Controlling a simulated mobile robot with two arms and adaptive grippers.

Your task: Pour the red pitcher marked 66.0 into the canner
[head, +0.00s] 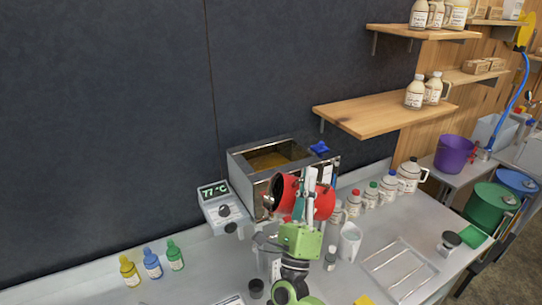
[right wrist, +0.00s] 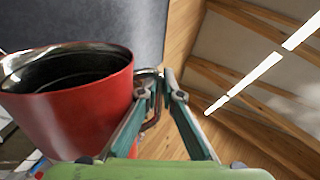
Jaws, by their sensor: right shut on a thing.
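The red pitcher (head: 325,203) is held up in front of the canner, tilted far over in the head view with its dark mouth to the left. My right gripper (head: 311,185) is shut on its handle. In the right wrist view the pitcher (right wrist: 80,115) shows at left, and the gripper fingers (right wrist: 160,90) close around the handle. No 66.0 marking is readable. The canner (head: 240,165) is an open steel box with amber contents, just behind the pitcher. The pitcher hides part of its front. No stream is visible. My left gripper is not in view.
A controller (head: 222,208) reading 77 °C stands left of the canner. Several jugs (head: 371,197) line the wall at right. A white mug (head: 349,242) and a rack (head: 400,268) stand on the counter. A wooden shelf (head: 380,113) overhangs at right.

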